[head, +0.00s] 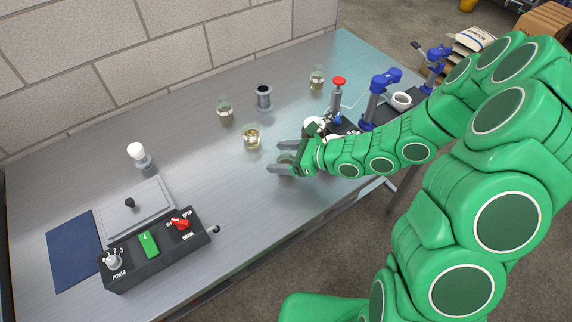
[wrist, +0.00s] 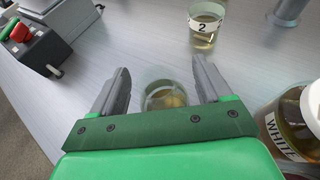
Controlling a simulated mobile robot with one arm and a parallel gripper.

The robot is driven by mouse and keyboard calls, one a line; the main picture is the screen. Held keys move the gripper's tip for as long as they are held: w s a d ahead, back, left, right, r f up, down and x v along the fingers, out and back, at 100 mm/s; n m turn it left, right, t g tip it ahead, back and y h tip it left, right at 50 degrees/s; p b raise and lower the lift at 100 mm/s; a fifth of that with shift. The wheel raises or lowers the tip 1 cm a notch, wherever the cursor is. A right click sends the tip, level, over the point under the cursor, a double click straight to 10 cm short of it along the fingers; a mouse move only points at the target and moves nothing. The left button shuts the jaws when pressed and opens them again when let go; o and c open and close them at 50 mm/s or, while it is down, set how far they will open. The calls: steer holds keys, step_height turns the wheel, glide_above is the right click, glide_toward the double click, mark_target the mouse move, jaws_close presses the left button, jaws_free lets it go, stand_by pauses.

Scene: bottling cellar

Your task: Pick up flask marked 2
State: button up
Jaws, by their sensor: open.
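The flask marked 2 (wrist: 206,26) is clear glass with yellowish liquid and a white label reading 2. In the wrist view it stands upright beyond my right fingertip, apart from it. In the head view it appears to be the flask (head: 252,138) ahead of the jaws, its number unreadable there. My gripper (head: 274,156) is open, low over the bench. Its two grey fingers also show in the wrist view (wrist: 158,75). Another glass flask (wrist: 165,97) stands between the fingers; no label on it is readable, and I cannot tell whether a finger touches it.
A jar labelled WHITE (wrist: 297,122) is close on the right in the wrist view. A black control box (head: 155,250) is at left.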

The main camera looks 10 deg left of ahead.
steer(key=shift+a+f, duration=0.15)
steer(key=shift+a, duration=0.2)
steer(key=shift+c, duration=0.2)
steer(key=c, duration=1.1)
steer(key=shift+w, duration=0.1)
steer(key=shift+c, duration=0.2)
